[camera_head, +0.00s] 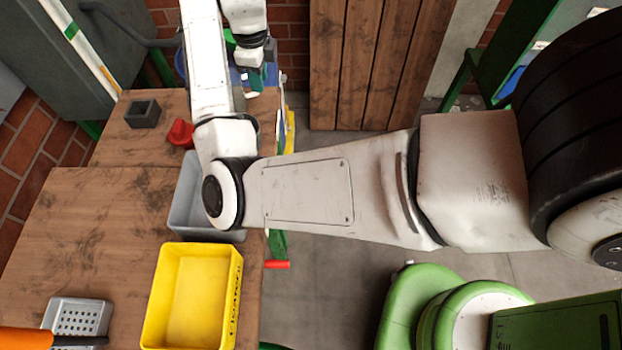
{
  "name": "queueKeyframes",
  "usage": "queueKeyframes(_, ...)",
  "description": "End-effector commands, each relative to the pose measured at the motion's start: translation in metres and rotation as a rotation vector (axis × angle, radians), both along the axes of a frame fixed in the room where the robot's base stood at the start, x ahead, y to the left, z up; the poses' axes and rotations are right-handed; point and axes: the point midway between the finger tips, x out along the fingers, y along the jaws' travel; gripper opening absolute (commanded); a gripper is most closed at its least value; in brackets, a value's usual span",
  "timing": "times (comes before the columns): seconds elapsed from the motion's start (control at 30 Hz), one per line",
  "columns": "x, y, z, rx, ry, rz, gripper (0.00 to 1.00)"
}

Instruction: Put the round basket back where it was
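I cannot make out the round basket for certain. Blue parts (270,76) show at the far end of the table behind my arm, on both sides of it. They may belong to a basket, but my arm hides most of their shape. My gripper (256,80) hangs at the top of the view, over or beside these blue parts. Its fingers are small and mixed with the teal and blue behind them, so I cannot tell whether they hold anything.
On the wooden table (75,220) are a yellow crate (236,290), a grey crate (180,215) partly under my arm, a red object (181,134), a dark square box (142,114) and a perforated grey piece (78,314). Wooden boards (370,60) stand behind; grey floor is right.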

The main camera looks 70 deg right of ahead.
Motion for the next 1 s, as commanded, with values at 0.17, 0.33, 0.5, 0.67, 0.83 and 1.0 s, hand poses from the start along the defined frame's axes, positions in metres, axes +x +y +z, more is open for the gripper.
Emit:
queueKeyframes(0.17,-0.036,-0.011,-0.023,-0.179,0.089,0.435,0.28)
queueKeyframes(0.33,-0.061,0.003,-0.045,-0.289,0.192,0.910,0.28)
queueKeyframes(0.5,-0.087,0.037,-0.075,-0.334,0.290,1.421,0.28)
queueKeyframes(0.67,-0.122,0.087,-0.108,-0.320,0.337,1.919,0.28)
queueKeyframes(0.83,-0.169,0.152,-0.138,-0.264,0.303,2.420,0.28)
queueKeyframes(1.0,-0.207,0.203,-0.152,-0.223,0.208,2.752,0.28)
